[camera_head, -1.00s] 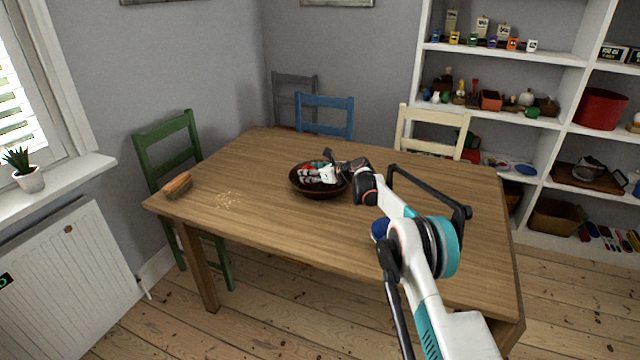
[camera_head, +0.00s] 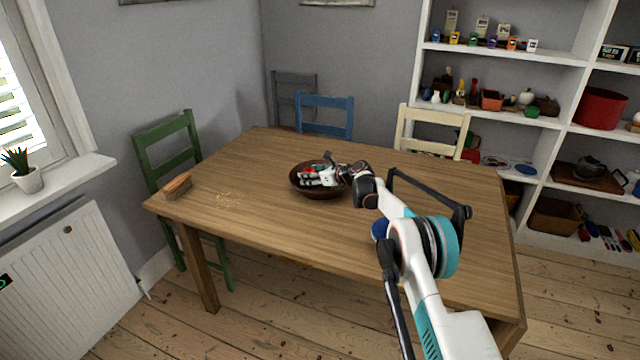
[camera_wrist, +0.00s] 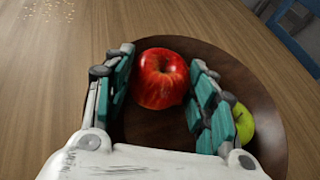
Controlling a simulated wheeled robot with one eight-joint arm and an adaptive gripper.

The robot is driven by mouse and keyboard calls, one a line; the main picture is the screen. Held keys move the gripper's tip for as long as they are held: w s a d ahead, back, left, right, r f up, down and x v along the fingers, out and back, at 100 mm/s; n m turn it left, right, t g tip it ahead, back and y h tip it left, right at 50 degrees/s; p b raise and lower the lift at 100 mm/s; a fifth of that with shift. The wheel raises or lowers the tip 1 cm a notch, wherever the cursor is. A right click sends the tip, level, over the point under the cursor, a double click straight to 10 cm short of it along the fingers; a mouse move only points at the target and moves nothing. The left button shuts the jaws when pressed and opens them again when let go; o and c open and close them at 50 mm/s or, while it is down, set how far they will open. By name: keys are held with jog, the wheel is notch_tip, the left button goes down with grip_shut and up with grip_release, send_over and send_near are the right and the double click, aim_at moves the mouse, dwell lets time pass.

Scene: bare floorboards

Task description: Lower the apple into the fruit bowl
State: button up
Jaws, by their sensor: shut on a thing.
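A red apple (camera_wrist: 161,78) sits between the fingers of my gripper (camera_wrist: 160,90) in the wrist view, over the inside of the dark brown fruit bowl (camera_wrist: 262,95). My gripper is shut on the apple. In the head view my gripper (camera_head: 312,177) is at the bowl (camera_head: 322,194), with a bit of red showing beside it. A green apple (camera_wrist: 243,124) lies in the bowl, partly hidden by the right finger. I cannot tell whether the red apple touches the bowl's bottom.
The wooden table (camera_head: 260,240) is mostly clear around the bowl. A brush (camera_head: 178,185) lies at its left edge near some crumbs (camera_head: 226,200). A green chair (camera_head: 170,150), a blue chair (camera_head: 325,115) and a cream chair (camera_head: 432,130) stand around the table.

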jog(key=o, duration=1.2)
jog(key=shift+s+d, duration=0.1)
